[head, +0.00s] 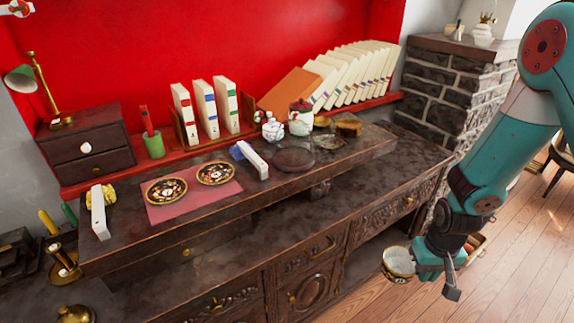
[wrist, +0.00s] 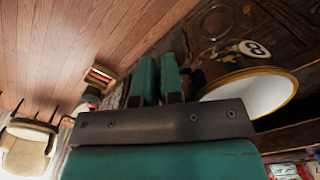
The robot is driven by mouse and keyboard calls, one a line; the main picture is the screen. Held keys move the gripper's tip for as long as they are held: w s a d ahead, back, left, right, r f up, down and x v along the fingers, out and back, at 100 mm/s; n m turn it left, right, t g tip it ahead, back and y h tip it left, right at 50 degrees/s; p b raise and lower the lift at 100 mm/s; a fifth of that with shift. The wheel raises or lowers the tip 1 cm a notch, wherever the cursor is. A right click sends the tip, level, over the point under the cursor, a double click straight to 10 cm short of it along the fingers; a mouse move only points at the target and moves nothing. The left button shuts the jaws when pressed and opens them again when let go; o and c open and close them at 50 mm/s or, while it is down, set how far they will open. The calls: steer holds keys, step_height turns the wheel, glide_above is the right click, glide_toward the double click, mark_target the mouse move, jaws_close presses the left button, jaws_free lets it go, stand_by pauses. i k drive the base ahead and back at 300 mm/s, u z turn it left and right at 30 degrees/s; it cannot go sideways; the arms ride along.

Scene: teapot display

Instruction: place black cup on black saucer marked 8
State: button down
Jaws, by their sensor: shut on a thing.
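The cup is black outside with a gold rim and white inside. In the head view the cup (head: 398,264) is tilted with its mouth toward the camera, held in the air in front of the cabinet. My gripper (head: 420,266) is shut on it. In the wrist view the cup (wrist: 250,90) is at the right, showing an 8 mark, beside my gripper's fingers (wrist: 158,80). Two dark, patterned saucers, a left saucer (head: 166,190) and a right saucer (head: 215,172), lie on a pink mat (head: 190,207). Their numbers are too small to read.
A white block (head: 98,212) stands left of the mat and another (head: 253,160) right of it. A dark round dish (head: 293,158), a lidded jar (head: 300,118) and a small pot (head: 272,130) stand farther right on the raised shelf. The cabinet's lower top (head: 350,190) is largely clear.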

mark_target(221, 175)
steer(key=z, duration=0.5)
steer(key=i, duration=0.85)
steer(key=u, duration=1)
